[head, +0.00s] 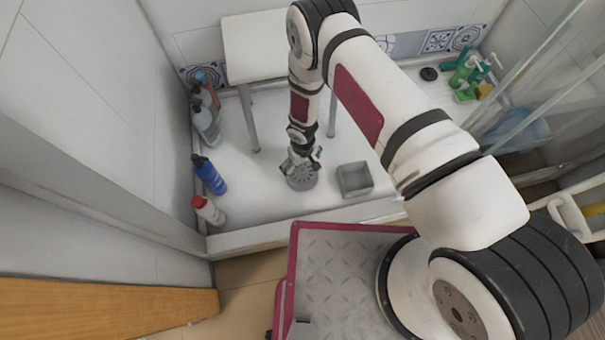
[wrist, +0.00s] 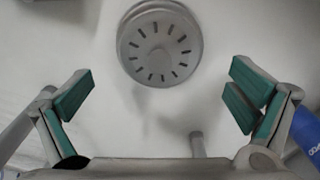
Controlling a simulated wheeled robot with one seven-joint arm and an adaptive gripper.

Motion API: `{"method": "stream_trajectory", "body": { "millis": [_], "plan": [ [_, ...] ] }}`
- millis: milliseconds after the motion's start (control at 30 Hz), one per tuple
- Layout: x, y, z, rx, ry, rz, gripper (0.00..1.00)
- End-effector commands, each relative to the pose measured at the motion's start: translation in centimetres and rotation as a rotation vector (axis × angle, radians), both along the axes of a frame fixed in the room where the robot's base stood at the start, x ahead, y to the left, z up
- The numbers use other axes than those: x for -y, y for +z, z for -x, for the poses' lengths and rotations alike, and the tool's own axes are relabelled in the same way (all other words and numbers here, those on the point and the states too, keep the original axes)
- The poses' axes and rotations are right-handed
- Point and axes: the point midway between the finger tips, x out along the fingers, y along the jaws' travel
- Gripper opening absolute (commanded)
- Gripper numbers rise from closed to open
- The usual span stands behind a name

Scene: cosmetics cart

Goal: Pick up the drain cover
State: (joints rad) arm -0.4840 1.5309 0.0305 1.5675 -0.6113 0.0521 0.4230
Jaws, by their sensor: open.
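The drain cover (wrist: 158,45) is a round grey disc with a ring of dark slots, lying on the white shower floor. In the head view the drain cover (head: 302,181) shows just below my gripper (head: 302,160), partly hidden by it. In the wrist view my gripper (wrist: 160,95) is open, with its green-padded fingers wide apart and nothing between them. The drain cover sits beyond the fingertips, centred between them toward the top of the picture.
A grey square container (head: 355,180) stands close on the right. A blue bottle (head: 209,175) and a white bottle with a red cap (head: 207,211) stand at left. A white stool (head: 262,47) is behind. Green bottles (head: 462,74) stand far right.

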Motion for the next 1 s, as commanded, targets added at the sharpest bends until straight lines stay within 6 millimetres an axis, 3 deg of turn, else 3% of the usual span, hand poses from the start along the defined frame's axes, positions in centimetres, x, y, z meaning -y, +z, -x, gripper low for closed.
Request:
{"method": "stream_trajectory", "body": {
  "millis": [333, 600, 867, 900, 1000],
  "plan": [
    [0.0, -2.3, 0.0, 0.0, 0.0, 0.0, 1.0],
    [0.1, -6.0, -0.1, -0.002, -0.001, 0.001, 1.0],
    [0.0, -6.3, -0.2, 0.0, 0.0, 0.0, 1.0],
    [0.0, -6.3, -0.2, 0.0, 0.0, 0.0, 0.98],
    [0.0, -6.3, -0.1, 0.0, 0.0, 0.0, 0.75]
  ]
}}
